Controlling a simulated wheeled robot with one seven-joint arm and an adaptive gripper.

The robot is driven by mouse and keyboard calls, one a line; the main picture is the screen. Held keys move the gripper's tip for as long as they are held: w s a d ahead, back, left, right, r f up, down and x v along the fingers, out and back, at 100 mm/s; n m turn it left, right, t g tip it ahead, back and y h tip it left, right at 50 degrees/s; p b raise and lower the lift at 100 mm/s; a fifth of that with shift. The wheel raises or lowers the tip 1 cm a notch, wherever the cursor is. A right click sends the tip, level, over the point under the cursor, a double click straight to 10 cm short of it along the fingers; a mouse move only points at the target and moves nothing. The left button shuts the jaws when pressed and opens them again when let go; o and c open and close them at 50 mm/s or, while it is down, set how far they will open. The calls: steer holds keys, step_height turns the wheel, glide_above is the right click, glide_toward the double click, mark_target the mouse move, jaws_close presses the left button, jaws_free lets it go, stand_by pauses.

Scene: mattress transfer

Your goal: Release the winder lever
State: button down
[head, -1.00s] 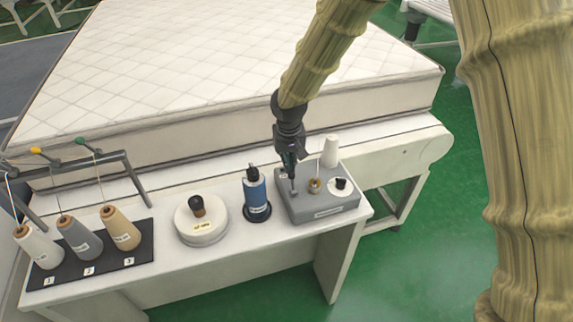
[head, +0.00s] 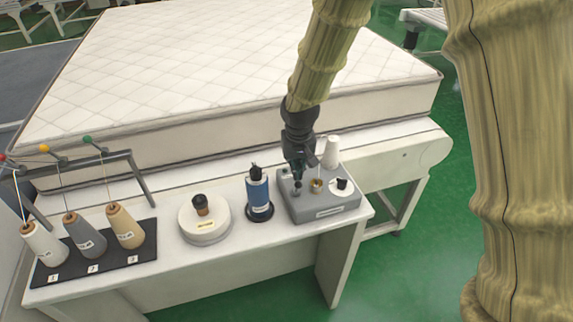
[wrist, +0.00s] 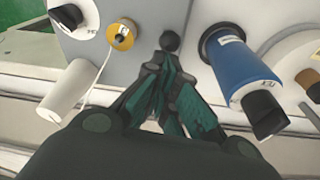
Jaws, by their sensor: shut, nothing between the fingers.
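The winder is a grey box (head: 325,207) at the right end of the white table. Its lever (wrist: 169,41) shows as a small dark round knob in the wrist view, just beyond my fingertips. My gripper (head: 297,172) points down over the left part of the winder. In the wrist view my gripper (wrist: 166,72) is shut with nothing between the fingers. I cannot tell whether the fingertips touch the lever. A gold bobbin (wrist: 121,36) sits beside the lever on the winder, with thread running to a white cone (wrist: 75,90). A black knob on a white dial (head: 342,184) is further right.
Further left are a white round case (head: 205,222) with a dark knob and several thread cones on a black mat (head: 97,268). A quilted mattress (head: 200,60) lies behind.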

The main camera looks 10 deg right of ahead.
steer(key=shift+s+d, duration=0.2)
steer(key=shift+s, duration=0.95)
steer(key=s+d+r, duration=0.1)
steer(key=s+r, duration=0.3)
steer(key=r, duration=0.4)
steer(key=shift+s+b, duration=0.4)
stand_by(0.4)
steer(key=shift+r, duration=0.1)
stand_by(0.4)
